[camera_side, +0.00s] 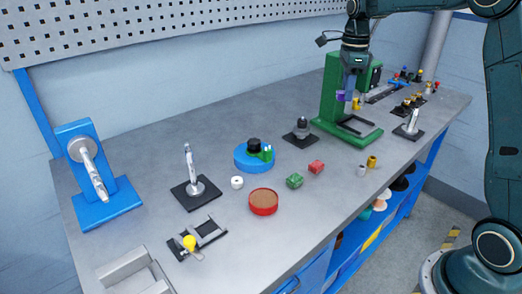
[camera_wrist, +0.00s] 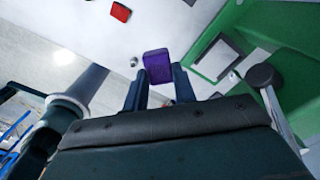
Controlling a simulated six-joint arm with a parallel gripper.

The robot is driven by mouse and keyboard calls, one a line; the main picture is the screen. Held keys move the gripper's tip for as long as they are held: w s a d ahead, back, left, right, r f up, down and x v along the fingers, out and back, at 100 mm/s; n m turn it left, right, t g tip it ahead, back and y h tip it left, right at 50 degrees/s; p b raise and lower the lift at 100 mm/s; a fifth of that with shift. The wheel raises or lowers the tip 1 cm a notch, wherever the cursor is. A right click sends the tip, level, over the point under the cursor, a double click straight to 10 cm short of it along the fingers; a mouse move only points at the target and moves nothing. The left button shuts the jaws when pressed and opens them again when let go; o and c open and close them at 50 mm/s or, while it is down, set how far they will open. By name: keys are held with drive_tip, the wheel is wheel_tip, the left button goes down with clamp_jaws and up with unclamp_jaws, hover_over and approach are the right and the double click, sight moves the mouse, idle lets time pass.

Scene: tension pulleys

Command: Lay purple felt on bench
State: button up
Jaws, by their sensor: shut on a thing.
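The purple felt (camera_wrist: 157,66) is a small purple block-like piece held between the two fingertips of my gripper (camera_wrist: 159,76) in the wrist view. In the side view the purple piece (camera_side: 340,96) shows at the lower end of my gripper (camera_side: 347,94), up above the bench and in front of the green press. My gripper is shut on it. The bench (camera_side: 130,150) has a grey top, and the felt is apart from it.
The green press (camera_side: 329,100) stands close beside my gripper, with its base frame on the bench. A red block (camera_side: 316,167), a green block (camera_side: 295,181), a red round tray (camera_side: 263,209) and a blue round fixture (camera_side: 243,160) stand further left. Bare bench lies at the back left.

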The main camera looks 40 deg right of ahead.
hover_over(335, 155)
wheel_tip(335, 155, down, 14)
drive_tip(key=shift+f, duration=0.1)
idle(0.3)
drive_tip(key=shift+f, duration=2.15)
drive_tip(key=shift+f, duration=0.15)
drive_tip(key=o, duration=0.9)
drive_tip(key=shift+o, duration=0.2)
wheel_tip(335, 155, up, 12)
drive_tip(key=shift+r, duration=0.2)
